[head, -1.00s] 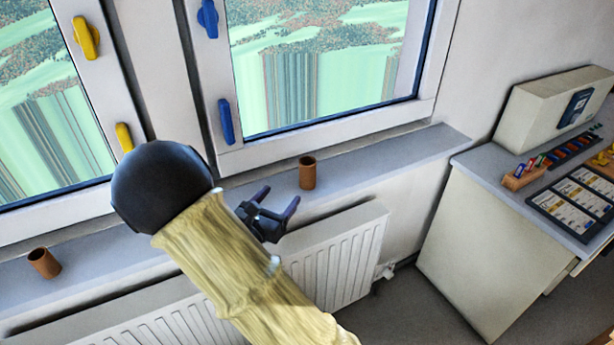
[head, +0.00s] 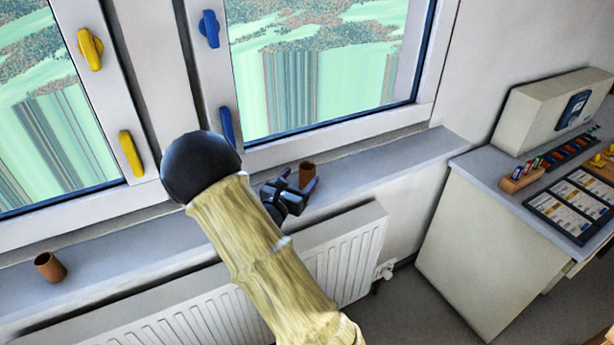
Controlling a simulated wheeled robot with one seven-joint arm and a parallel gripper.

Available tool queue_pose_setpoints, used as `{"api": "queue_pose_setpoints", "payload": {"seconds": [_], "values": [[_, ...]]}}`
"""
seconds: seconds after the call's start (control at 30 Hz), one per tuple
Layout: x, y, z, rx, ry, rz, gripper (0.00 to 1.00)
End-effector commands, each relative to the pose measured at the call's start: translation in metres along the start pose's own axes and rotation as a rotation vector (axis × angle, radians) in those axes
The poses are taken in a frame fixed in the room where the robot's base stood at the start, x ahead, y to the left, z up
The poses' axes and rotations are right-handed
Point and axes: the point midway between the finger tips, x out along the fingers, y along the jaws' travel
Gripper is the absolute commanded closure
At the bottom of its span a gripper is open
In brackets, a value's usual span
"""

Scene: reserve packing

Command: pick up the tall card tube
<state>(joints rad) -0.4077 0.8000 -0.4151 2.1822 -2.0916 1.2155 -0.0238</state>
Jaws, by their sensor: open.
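Two brown card tubes stand on the grey window sill. One tube (head: 307,174) is right of centre, below the right window, upright as far as it shows. The other tube (head: 49,266) stands at the far left of the sill. I cannot tell for sure which of the two is taller. My gripper (head: 300,178) is open, its dark fingers pointing at the right tube. The fingers hide the tube's lower part and one shows at each side of it in this view. I cannot tell whether they touch it.
The sill (head: 400,160) is clear to the right of the tube. Window frames with a blue handle (head: 226,127) and a yellow handle (head: 131,153) rise behind. A radiator (head: 345,245) is below. A cabinet (head: 490,240) with a box (head: 540,112) and trays stands right.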

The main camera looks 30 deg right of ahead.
Motion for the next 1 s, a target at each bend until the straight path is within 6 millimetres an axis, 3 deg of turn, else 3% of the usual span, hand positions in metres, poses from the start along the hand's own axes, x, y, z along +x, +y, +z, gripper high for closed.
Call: {"api": "queue_pose_setpoints", "payload": {"seconds": [0.13, 0.53, 0.83, 1.0], "values": [[0.016, 0.0, 0.001, -0.001, -0.001, -0.001, 0.33], [0.021, 0.0, 0.001, 0.0, -0.001, -0.001, 0.33], [0.062, -0.003, 0.002, 0.0, -0.001, -0.002, 0.33], [0.07, -0.002, -0.001, -0.001, 0.0, 0.001, 0.33]]}}
